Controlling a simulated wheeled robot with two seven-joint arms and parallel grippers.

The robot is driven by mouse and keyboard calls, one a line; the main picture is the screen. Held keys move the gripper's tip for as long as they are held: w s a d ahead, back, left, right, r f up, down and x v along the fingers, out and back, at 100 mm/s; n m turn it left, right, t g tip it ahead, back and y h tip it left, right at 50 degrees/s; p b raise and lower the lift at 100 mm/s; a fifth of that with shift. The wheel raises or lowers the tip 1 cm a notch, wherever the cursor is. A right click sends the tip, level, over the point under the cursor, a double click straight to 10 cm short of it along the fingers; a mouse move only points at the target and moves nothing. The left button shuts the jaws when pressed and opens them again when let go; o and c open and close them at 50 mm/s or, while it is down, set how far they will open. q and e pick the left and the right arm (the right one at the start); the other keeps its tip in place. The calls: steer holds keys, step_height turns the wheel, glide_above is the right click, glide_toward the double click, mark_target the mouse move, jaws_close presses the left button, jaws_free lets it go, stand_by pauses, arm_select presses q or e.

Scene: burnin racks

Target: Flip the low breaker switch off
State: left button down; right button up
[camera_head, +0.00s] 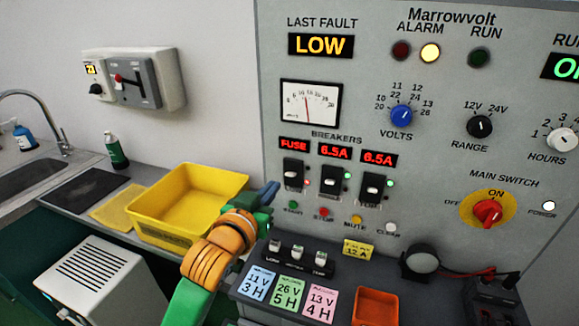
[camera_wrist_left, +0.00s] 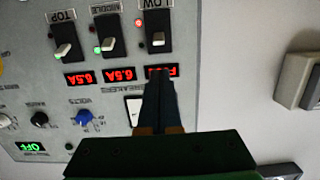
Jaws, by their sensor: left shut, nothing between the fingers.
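The low breaker switch (camera_head: 293,171) is the leftmost of three black breakers on the grey panel, under a red FUSE display. In the left wrist view, which is upside down, the low breaker switch (camera_wrist_left: 158,36) has a white lever and a red lamp beside it. The middle breaker (camera_wrist_left: 111,42) and top breaker (camera_wrist_left: 64,48) stand next to it. My left gripper (camera_head: 270,194) is shut and empty, left of and slightly below the low breaker. In the left wrist view its fingertips (camera_wrist_left: 159,74) overlap the FUSE display. Contact with the panel cannot be told. My right gripper is not in view.
Small push buttons (camera_head: 324,212) sit below the breakers. A red main switch (camera_head: 487,212) is at the right. Below stand a yellow bin (camera_head: 160,236), colored cards (camera_head: 289,291) and an orange tray (camera_head: 376,307). The space before the panel's middle looks free.

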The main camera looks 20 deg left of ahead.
mark_target(291, 174)
arm_select(q)
steer(key=w, duration=0.3)
steer(key=w+f+p, duration=0.1)
steer(key=w, duration=0.3)
steer(key=w+p, duration=0.1)
steer(key=w, duration=0.2)
steer(key=shift+w+d+f, duration=0.2)
steer(key=shift+f, duration=0.2)
